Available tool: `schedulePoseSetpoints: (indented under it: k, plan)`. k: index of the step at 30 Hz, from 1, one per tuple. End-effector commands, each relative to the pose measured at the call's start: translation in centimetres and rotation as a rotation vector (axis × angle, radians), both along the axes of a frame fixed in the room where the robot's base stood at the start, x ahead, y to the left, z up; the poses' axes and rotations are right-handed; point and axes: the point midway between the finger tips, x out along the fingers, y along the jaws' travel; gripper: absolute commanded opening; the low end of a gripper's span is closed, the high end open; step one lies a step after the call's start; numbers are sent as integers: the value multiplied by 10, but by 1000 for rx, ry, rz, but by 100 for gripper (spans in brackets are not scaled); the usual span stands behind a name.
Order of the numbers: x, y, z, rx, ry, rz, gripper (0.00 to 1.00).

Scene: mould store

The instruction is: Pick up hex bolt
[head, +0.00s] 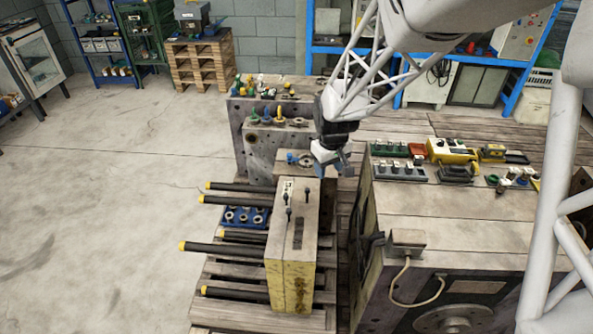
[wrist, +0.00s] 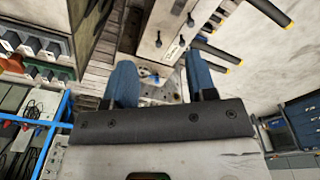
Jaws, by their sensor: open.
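Several dark bolts (head: 307,194) stand upright on top of the yellowish mould block (head: 291,282); which one is the hex bolt I cannot tell. In the wrist view, dark bolts (wrist: 190,20) show on the pale block (wrist: 166,14), beyond the fingertips. My gripper (head: 329,163) is above and behind the far end of that block, apart from the bolts. Its two blue fingers (wrist: 160,72) are spread and nothing is held. A small blue fitting (wrist: 150,77) shows in the gap between the fingers, on a surface farther away.
A blue tray of rings (head: 246,216) and yellow-tipped bars (head: 212,248) lie left of the block. Grey mould blocks (head: 247,149) with coloured fittings stand behind. A large mould (head: 450,225) bearing trays and a yellow case stands right. The floor at left is clear.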

Motion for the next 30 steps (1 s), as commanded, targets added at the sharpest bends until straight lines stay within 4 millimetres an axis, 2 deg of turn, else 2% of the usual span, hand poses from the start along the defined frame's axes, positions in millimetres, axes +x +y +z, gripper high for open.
schedulePoseSetpoints:
  k: [1,9,21,24,30]
  plan:
    - [7,8,-14,-3,9,20,52]
    - [39,48,-78,-13,33,123,52]
    - [69,105,-183,-27,65,271,52]
    - [71,115,-204,-29,72,299,52]
    - [74,126,-226,-31,76,329,52]
